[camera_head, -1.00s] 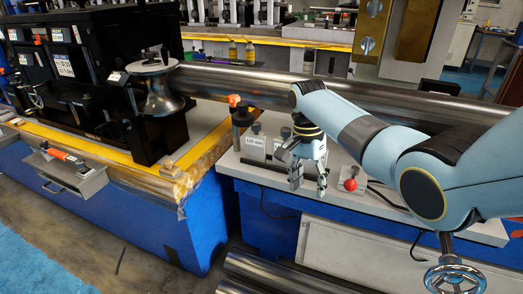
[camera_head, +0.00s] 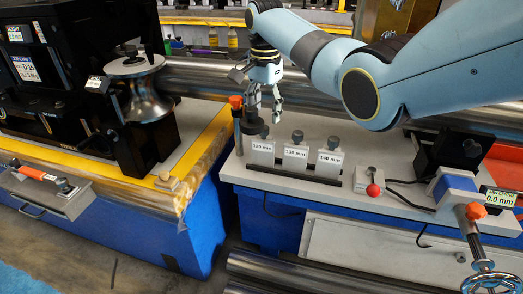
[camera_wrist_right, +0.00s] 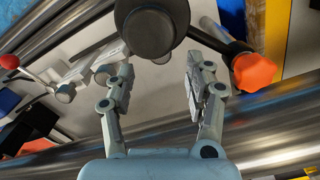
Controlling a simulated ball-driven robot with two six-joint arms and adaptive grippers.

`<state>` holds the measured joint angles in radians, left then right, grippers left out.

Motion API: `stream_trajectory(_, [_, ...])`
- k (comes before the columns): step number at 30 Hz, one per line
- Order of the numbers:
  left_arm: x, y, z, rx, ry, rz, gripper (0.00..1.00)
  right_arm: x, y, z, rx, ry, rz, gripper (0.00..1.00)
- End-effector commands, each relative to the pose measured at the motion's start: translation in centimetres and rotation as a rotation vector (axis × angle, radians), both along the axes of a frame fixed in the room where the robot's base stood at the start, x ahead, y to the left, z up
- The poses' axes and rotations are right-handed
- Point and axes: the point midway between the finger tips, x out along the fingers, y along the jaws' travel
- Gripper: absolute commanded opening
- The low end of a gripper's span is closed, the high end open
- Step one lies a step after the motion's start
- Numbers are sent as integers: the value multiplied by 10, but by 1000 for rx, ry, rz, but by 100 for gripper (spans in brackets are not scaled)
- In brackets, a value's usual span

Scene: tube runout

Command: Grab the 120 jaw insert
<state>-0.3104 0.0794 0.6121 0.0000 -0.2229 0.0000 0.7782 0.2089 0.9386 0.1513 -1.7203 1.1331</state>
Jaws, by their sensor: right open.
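The 120 jaw insert (camera_head: 262,152) is a pale block with a grey knob and a label that seems to read 120 mm. It stands upright at the left end of a dark rack, beside the 125 insert (camera_head: 295,156) and a third insert (camera_head: 328,162). My right gripper (camera_head: 265,108) is above and slightly behind the 120 insert, apart from it. In the right wrist view its fingers (camera_wrist_right: 158,75) are spread and empty, with a large dark round cap beyond them. My left gripper is not in view.
A dark post with an orange knob (camera_head: 236,101) stands just left of the inserts; the knob is close to a finger in the wrist view (camera_wrist_right: 255,72). A long steel tube (camera_head: 205,80) runs behind. A red ball knob (camera_head: 373,190) is to the right.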

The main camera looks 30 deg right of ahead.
Motion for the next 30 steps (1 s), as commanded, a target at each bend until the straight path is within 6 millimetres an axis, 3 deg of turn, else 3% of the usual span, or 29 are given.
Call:
stream_trajectory(5, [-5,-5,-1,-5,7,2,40,-1,1,-15,1,1,1,54])
stream_trajectory(13, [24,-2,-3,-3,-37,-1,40,-2,3,-55,0,1,1,54])
stream_trajectory(22, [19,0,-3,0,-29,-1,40,-1,3,-59,-1,-1,1,54])
stream_trajectory(30, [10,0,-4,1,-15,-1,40,-1,3,-59,-1,-1,1,18])
